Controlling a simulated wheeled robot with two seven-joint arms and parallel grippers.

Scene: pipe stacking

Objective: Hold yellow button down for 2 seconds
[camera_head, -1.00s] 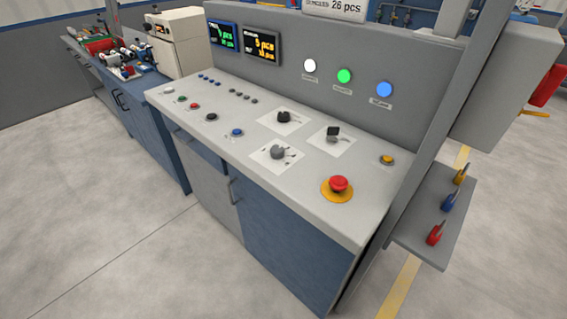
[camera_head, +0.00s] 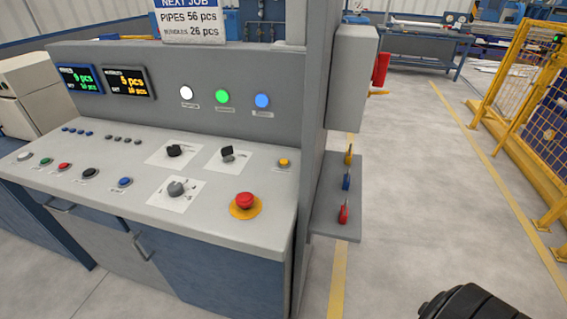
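A small yellow button (camera_head: 284,163) sits on the right part of the light grey control panel (camera_head: 110,205), near its back right corner. A red mushroom button (camera_head: 245,200) on a yellow ring is in front of it, a little to the left. Nothing touches the yellow button. A dark part of my own body shows at the bottom right edge, away from the panel. Neither gripper can be made out in the head view.
Rotary switches (camera_head: 176,188) and a row of coloured buttons (camera_head: 64,167) are on the panel. A side shelf (camera_head: 322,220) with coloured handles juts out on the right. Clear floor (camera_head: 420,180) lies right of it, bounded by a yellow fence (camera_head: 505,75).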

